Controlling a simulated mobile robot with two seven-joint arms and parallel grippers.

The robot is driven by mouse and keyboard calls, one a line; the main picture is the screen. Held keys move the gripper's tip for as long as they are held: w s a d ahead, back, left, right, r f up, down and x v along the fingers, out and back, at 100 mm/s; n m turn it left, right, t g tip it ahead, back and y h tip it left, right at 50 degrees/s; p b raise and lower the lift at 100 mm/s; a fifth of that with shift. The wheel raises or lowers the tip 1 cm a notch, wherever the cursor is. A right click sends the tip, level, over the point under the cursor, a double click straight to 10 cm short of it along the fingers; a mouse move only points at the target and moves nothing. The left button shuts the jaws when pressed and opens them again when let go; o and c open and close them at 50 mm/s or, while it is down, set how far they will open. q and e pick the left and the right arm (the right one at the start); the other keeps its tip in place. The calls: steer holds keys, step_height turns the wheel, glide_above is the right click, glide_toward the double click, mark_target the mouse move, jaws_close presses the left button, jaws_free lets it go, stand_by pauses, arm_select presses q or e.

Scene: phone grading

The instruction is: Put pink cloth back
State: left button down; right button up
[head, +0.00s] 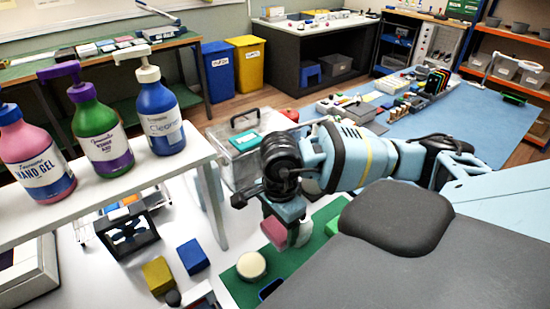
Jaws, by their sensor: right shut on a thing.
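My right arm reaches in from the right, and its gripper (288,234) hangs over the white table near the green mat (232,286). A pink cloth (273,231) shows at the gripper's fingers, which are shut on it. Part of the cloth is hidden by the gripper. I cannot tell whether the cloth touches the surface below. My left gripper is out of view.
A raised white shelf (110,190) at left carries pink, green and blue pump bottles. A yellow block (158,275), a blue block (193,256) and a round cream pad (251,265) lie below. A clear box (240,165) stands behind my gripper.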

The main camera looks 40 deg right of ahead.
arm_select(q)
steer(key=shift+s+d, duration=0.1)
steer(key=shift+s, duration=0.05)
arm_select(e)
steer(key=shift+s+d+f, duration=0.1)
steer(key=shift+f, duration=0.15)
steer(key=shift+f+b, duration=1)
steer(key=shift+f, duration=0.9)
step_height(320, 180, down, 3)
steer(key=shift+f+b, duration=0.15)
steer(key=shift+b, duration=0.7)
steer(key=shift+f+b, duration=0.35)
steer(key=shift+f, duration=0.2)
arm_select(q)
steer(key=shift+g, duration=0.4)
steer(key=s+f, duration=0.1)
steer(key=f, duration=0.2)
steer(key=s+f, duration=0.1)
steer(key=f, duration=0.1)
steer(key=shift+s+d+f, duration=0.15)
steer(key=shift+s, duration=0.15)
arm_select(e)
steer(key=shift+r, duration=0.1)
steer(key=o, duration=0.9)
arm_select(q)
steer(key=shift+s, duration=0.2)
arm_select(e)
steer(key=shift+o, duration=0.5)
